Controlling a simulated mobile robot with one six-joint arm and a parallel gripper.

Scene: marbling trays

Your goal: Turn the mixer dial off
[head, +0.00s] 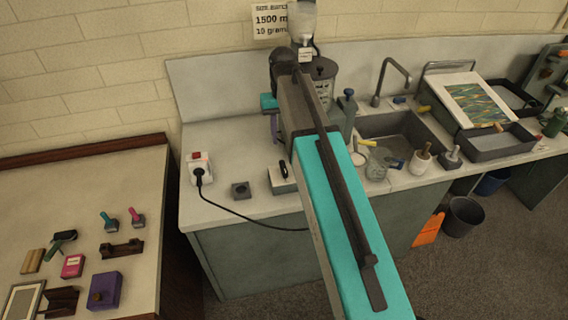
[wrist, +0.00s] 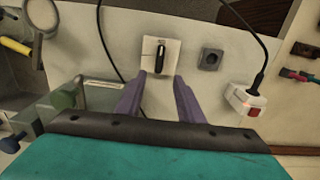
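The dial (wrist: 160,57) is a black elongated knob with a pale mark at its top, on a pale square plate (wrist: 148,66). The knob points nearly up and down in the wrist view. In the head view the dial (head: 284,170) sits on a small box on the counter, partly hidden by my arm. My gripper (wrist: 158,80) has two purple fingers, spread apart and empty, whose tips appear just below the knob and to either side of it in the wrist view. The head view shows only a bit of purple finger beside my arm, above the counter.
A small grey square block (head: 240,189) and a socket with a red switch and black plug (head: 199,168) stand left of the dial. A black cable (head: 245,216) droops over the counter's front edge. Jars and a sink (head: 410,155) lie to the right.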

